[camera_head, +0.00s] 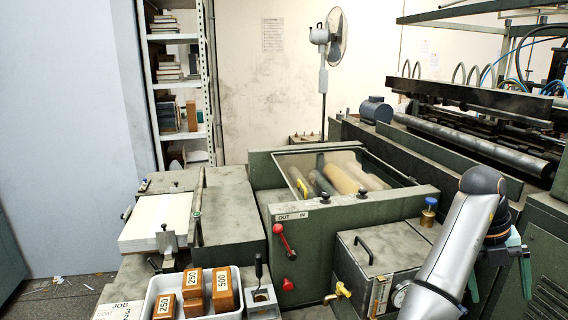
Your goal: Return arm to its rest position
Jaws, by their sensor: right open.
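My right arm (455,250) comes in from the bottom right, a silver link rising to a rounded dark-and-silver joint. My right gripper (499,279) hangs behind and to the right of this link, in front of the green machine. Its teal fingers stand apart and I see nothing between them; the link hides part of it. My left arm and gripper are not in view.
A green machine with a roller box (345,210) and a metal tank (385,262) stands close left of my arm. A white tray (237,314) holds brown numbered blocks (222,288). A paper stack (155,218) lies left. The floor (55,296) shows at lower left.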

